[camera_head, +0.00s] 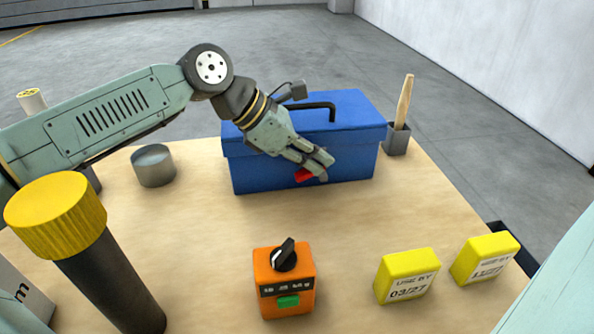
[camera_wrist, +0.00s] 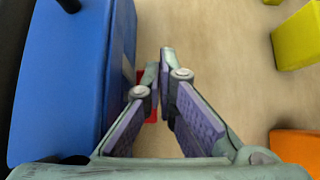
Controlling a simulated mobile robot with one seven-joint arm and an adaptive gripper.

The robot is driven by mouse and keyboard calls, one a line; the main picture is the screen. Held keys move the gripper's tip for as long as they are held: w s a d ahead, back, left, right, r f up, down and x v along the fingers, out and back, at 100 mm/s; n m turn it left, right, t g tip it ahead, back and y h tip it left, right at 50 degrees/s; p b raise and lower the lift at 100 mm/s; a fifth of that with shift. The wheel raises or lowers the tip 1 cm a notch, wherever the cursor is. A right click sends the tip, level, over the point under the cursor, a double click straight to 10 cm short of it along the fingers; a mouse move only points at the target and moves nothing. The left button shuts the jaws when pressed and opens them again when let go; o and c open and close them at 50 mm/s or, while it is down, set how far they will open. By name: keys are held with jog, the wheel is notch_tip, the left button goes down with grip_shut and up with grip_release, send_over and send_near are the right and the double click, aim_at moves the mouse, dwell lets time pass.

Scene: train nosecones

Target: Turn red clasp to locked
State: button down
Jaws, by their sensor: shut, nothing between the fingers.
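A blue toolbox (camera_head: 255,172) with a black handle stands closed on the workbench. Its red clasp (camera_head: 303,174) is on the front face, partly hidden behind my gripper (camera_head: 326,170). My gripper is shut and empty, with its fingertips angled down at the front of the box, just right of the visible red. In the wrist view the toolbox (camera_wrist: 70,80) fills the left side. The clasp (camera_wrist: 152,108) shows as a bit of red behind the left finger of my gripper (camera_wrist: 160,65). I cannot tell whether they touch, or the clasp's exact angle.
An orange box with a black knob (camera_head: 285,285) and two yellow blocks (camera_head: 408,275) (camera_head: 485,258) are at the front. A grey tin (camera_head: 153,166) stands left of the toolbox, a brush holder (camera_head: 397,139) right. A yellow-capped black cylinder (camera_head: 110,275) stands front left. The middle is clear.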

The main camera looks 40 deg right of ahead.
jog(key=shift+s+d+f+t+y+b, duration=0.2)
jog(key=shift+d+t+y+b, duration=0.25)
jog(key=shift+y, duration=0.25)
jog(key=shift+d, duration=0.15)
dwell(0.5)
jog(key=shift+w+a+f+b, duration=0.25)
jog(key=shift+w+a+b, duration=0.05)
jog(key=shift+a, duration=0.35)
notch_tip(320, 180, up, 10)
